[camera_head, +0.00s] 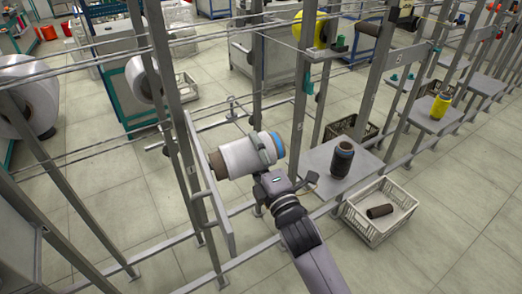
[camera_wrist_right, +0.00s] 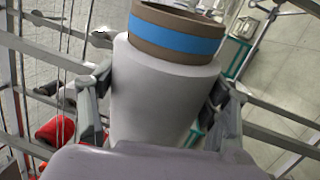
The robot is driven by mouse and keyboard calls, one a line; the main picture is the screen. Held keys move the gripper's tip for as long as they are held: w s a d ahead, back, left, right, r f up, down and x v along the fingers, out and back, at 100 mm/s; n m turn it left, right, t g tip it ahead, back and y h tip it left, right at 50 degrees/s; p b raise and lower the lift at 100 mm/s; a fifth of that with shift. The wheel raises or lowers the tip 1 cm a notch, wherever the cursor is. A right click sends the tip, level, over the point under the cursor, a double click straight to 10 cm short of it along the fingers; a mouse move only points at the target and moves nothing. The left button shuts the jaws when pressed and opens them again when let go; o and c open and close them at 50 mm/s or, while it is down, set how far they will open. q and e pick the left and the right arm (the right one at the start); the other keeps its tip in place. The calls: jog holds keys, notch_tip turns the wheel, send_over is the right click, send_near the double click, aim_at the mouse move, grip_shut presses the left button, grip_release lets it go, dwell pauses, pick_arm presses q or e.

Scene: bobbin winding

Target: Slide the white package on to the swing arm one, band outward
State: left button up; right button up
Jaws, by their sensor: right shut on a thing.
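The white package (camera_head: 241,157) is held level in the air by my right gripper (camera_head: 266,160). Its bare brown tube end points left, and the blue band (camera_head: 278,144) is at its right end. In the right wrist view the package (camera_wrist_right: 160,95) sits between both fingers of the gripper (camera_wrist_right: 162,108), with the blue band (camera_wrist_right: 178,38) at the far end. A pale upright panel on the frame (camera_head: 211,190) stands just left of the brown end. I cannot tell whether they touch, and any swing arm spindle there is hidden. My left gripper is not in view.
A white crate (camera_head: 363,233) with a brown tube is on the floor below. Grey posts and rails surround the package. A yellow package (camera_head: 441,106) stands farther right.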

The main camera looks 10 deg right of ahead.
jog(key=shift+d+f, duration=0.1)
jog(key=shift+f, duration=0.35)
dwell(0.5)
dwell(0.3)
jog(key=o, duration=1.4)
jog(key=shift+s+f, duration=0.1)
jog(key=v, duration=1.1)
jog(key=shift+s, duration=0.4)
